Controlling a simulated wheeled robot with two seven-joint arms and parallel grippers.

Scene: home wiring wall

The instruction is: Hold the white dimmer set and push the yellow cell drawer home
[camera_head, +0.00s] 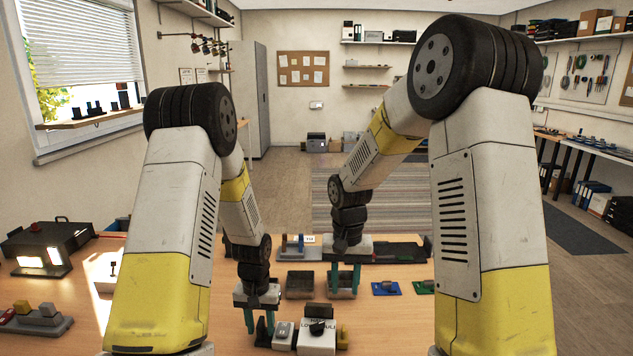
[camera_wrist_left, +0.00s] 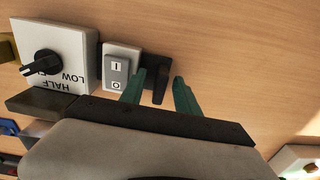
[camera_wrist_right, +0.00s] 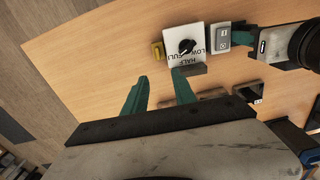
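The white dimmer set (camera_head: 318,342) lies on the table at front centre, with a black knob and LOW, HALF and FULL lettering. It also shows in the left wrist view (camera_wrist_left: 88,72) and right wrist view (camera_wrist_right: 178,60). A white-grey rocker switch (camera_wrist_left: 117,68) sits beside it, then a dark grip piece (camera_wrist_left: 158,88). My left gripper (camera_head: 259,322) is open, its fingers on either side of that dark piece. The yellow cell drawer (camera_wrist_right: 157,50) sticks out at the set's opposite end. My right gripper (camera_head: 345,280) is open and empty, apart from the set and on its far side.
A dark open bin (camera_head: 300,285) and another bin (camera_head: 343,293) stand behind the set. A blue board (camera_head: 386,288) and a green board (camera_head: 424,287) lie to the right. A black box with lamps (camera_head: 48,245) and a grey block (camera_head: 38,320) stand at left.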

